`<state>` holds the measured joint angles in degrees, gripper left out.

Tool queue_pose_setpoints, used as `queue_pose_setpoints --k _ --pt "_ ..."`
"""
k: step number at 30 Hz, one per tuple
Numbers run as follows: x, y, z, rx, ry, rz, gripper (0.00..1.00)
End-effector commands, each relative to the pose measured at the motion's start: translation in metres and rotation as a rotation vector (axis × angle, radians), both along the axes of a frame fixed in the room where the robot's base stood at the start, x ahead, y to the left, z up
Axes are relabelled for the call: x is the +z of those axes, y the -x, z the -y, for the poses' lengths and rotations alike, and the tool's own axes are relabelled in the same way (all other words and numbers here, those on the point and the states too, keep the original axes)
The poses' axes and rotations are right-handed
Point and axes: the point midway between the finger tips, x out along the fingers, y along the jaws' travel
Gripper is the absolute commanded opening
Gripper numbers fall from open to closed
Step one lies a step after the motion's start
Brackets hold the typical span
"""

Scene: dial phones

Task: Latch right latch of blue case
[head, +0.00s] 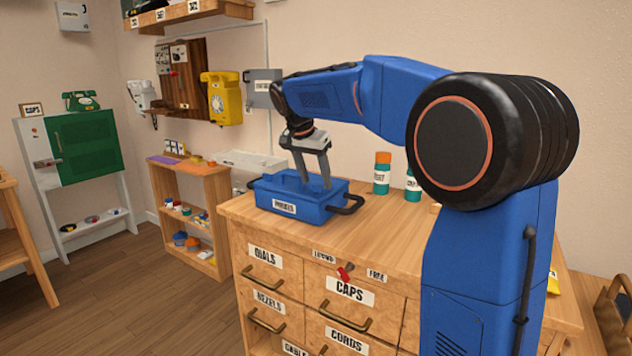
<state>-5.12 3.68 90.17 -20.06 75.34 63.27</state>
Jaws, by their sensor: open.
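The blue case (296,208) sits on top of the wooden drawer cabinet, with a white label on its front. Its lid looks down. A dark loop-shaped latch or handle (349,205) sticks out at its right end, and another dark one (243,186) shows at its left end. I cannot tell whether either is fastened. My gripper (314,184) points down over the case, its two grey fingers apart and empty. The fingertips are in front of or just above the right part of the lid; I cannot tell whether they touch it.
Two teal bottles, one with an orange cap (382,173) and one with a white label (413,187), stand right of the case. A red-handled switch (345,273) is on the cabinet (380,230) front. The cabinet top between case and bottles is clear. A grey box (262,89) hangs on the wall behind.

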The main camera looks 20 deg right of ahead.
Motion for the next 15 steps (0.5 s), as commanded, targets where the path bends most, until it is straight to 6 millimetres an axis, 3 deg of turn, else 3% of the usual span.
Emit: queue_pose_setpoints --k 15 --pt "0.095 0.022 -0.033 0.002 -0.001 0.003 0.52"
